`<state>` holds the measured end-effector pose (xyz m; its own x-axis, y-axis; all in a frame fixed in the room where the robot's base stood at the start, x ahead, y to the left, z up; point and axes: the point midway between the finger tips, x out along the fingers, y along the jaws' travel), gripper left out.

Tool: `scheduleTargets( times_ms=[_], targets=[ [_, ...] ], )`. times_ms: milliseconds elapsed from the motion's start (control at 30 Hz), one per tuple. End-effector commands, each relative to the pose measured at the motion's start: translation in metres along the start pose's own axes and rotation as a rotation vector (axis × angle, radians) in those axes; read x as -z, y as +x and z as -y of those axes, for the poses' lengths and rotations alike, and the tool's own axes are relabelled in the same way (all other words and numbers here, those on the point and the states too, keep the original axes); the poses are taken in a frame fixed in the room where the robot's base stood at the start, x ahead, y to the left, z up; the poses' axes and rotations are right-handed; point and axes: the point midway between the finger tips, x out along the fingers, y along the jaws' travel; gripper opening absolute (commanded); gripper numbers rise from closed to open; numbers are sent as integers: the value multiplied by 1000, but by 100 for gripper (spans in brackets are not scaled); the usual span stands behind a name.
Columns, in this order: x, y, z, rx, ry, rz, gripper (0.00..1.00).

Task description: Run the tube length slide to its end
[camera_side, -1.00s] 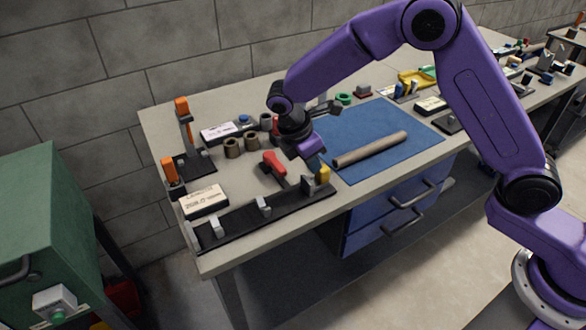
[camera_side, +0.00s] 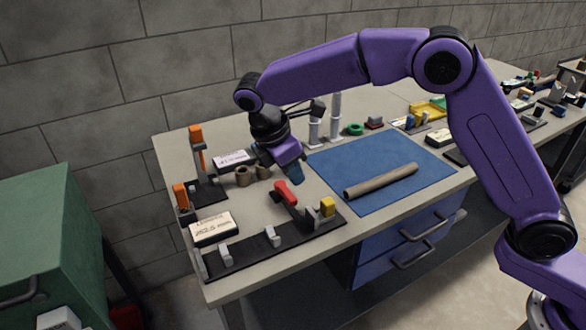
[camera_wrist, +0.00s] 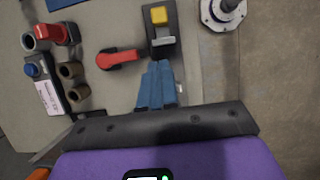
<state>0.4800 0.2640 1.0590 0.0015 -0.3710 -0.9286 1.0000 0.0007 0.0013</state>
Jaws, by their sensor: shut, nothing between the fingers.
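A black rail (camera_side: 262,252) lies along the table's front left edge, with grey holders (camera_side: 273,237) on it. A yellow block (camera_side: 327,207) stands near its right end; it also shows at the top of the wrist view (camera_wrist: 159,15), beside a grey block (camera_wrist: 163,42). A red handle (camera_side: 284,191) on a dark arm stands behind the rail; it also shows in the wrist view (camera_wrist: 116,59). Which part is the tube length slide I cannot tell for sure. My gripper (camera_side: 295,178) is shut and empty, above the table behind the red handle and apart from it. Its blue fingers show in the wrist view (camera_wrist: 157,82).
A brown tube (camera_side: 381,181) lies on the blue mat (camera_side: 345,160) to the right. Brown rings (camera_side: 242,176), a white labelled box (camera_side: 213,228) and orange-topped posts (camera_side: 197,145) stand to the left. White posts (camera_side: 335,115) stand behind the mat.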

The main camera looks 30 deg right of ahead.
Motion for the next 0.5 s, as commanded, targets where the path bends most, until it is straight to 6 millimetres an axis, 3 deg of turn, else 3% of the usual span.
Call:
scheduleTargets(
  times_ms=[267, 500],
  targets=[
    [22, -14, -5, 0, -1, 0, 0],
    [24, 2, -5, 5, 0, 3, 0]
  ],
)
